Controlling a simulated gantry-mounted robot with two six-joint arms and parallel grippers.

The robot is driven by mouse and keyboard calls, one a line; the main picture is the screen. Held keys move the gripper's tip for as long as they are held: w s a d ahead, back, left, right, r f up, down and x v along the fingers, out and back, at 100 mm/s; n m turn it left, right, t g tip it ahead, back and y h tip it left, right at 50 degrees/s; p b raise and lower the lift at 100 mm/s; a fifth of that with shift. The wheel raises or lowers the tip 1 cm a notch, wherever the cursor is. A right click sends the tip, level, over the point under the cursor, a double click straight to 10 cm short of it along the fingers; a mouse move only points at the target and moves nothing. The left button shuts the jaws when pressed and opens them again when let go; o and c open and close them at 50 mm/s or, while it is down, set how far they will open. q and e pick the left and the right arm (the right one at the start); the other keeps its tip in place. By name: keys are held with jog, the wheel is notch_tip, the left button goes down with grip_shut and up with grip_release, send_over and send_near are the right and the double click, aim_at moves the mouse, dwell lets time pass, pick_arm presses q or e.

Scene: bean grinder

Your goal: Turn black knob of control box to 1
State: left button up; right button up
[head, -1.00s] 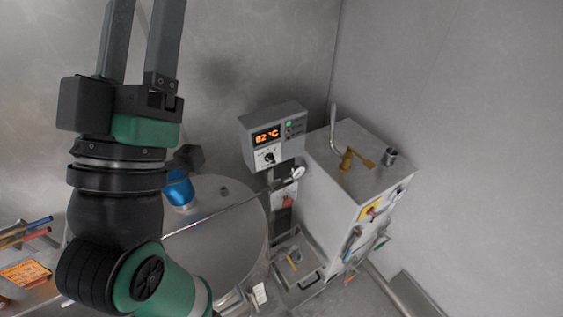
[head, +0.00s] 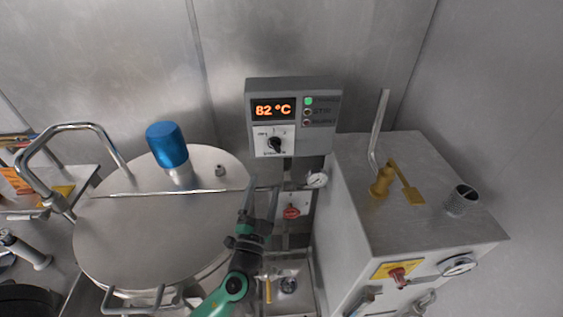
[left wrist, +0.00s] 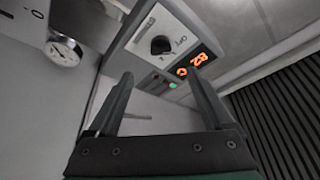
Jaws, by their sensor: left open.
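The grey control box (head: 318,140) is on the back wall, with an orange display reading 82 °C and a lit green light. Its black knob (head: 275,144) sits on a white dial plate below the display. In the left wrist view the knob (left wrist: 160,45) appears beyond and between the fingers, near an "OFF" mark; its exact setting is too small to tell. My left gripper (head: 260,203) is open and empty, below and slightly left of the box, apart from the knob. Its fingers (left wrist: 160,95) also show in the left wrist view. My right gripper is not in view.
A round steel lid (head: 150,235) with a blue cap (head: 168,145) lies to the left. A steel cabinet (head: 400,210) with a brass valve (head: 382,182) stands at right. A pressure gauge (head: 317,180) and red knob (head: 291,212) are below the box.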

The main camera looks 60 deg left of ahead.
aim_at(274, 149)
pick_arm(q)
jog(key=p+x, duration=0.2)
jog(key=x, duration=0.9)
jog(key=shift+w+a+r, duration=0.15)
jog(key=shift+a+r, duration=0.05)
jog(key=shift+a, duration=0.05)
grip_shut()
jog(key=shift+r+m+h+p, duration=0.2)
jog(key=shift+m+h+p, duration=0.3)
jog(key=shift+p, duration=0.4)
jog(key=m+p, duration=0.2)
jog(key=m+h+p, duration=0.1)
jog(key=m+p, duration=0.1)
jog(key=p, duration=0.1)
jog(key=m+h+p, duration=0.1)
jog(key=m+p, duration=0.1)
jog(key=p, duration=0.1)
jog(key=shift+r+m, duration=0.35)
jog(key=shift+m, duration=0.05)
jog(key=shift+f+m+h+p, duration=0.2)
jog(key=shift+m+h+p, duration=0.2)
jog(key=shift+m+p, duration=0.8)
jog(key=shift+g, duration=0.3)
